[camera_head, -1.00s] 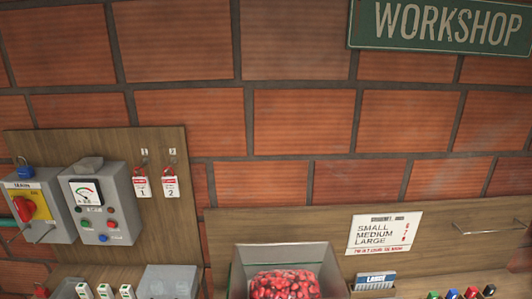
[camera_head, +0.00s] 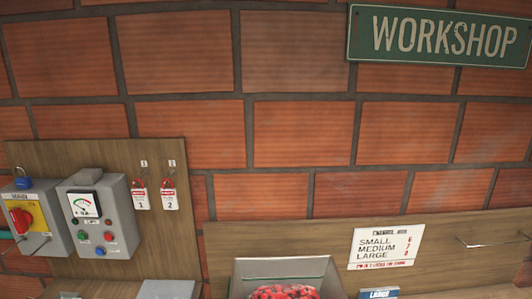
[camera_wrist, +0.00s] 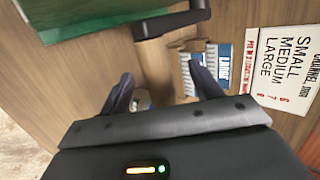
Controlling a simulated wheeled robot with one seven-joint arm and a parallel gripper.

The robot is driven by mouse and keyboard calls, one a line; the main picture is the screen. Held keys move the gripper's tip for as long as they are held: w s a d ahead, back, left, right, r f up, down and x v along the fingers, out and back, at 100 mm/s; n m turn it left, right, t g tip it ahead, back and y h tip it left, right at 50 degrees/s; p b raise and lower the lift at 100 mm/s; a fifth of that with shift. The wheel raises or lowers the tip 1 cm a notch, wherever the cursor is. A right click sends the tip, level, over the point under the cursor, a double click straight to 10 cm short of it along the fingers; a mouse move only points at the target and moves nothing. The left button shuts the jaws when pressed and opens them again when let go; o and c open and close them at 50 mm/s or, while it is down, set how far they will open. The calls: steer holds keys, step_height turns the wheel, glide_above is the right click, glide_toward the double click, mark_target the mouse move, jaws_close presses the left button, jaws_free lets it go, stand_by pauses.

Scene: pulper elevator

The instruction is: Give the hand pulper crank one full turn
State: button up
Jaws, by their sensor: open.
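The grey hopper (camera_head: 318,268) with red cherries (camera_head: 283,292) shows at the bottom edge of the head view; the rest of the pulper is out of frame there. In the wrist view a dark bar (camera_wrist: 172,20), apparently the crank arm, crosses the top. My gripper (camera_wrist: 163,82) is open, one finger on each side of this grip. I cannot tell whether either finger touches it. A green surface (camera_wrist: 85,22) lies at upper left.
A size sign (camera_head: 386,244) reading small, medium, large stands on a wooden backboard, above a blue "LARGE" label (camera_head: 379,293). A metal bar (camera_head: 495,241) is at right. Control boxes (camera_head: 97,214) and red tags (camera_head: 168,195) hang at left.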

steer(key=shift+p+v, duration=0.8)
steer(key=shift+p, duration=0.15)
steer(key=p+v, duration=0.8)
steer(key=p, duration=0.1)
steer(key=shift+p, duration=0.4)
steer(key=shift+d+r, duration=0.1)
steer(key=shift+r, duration=0.05)
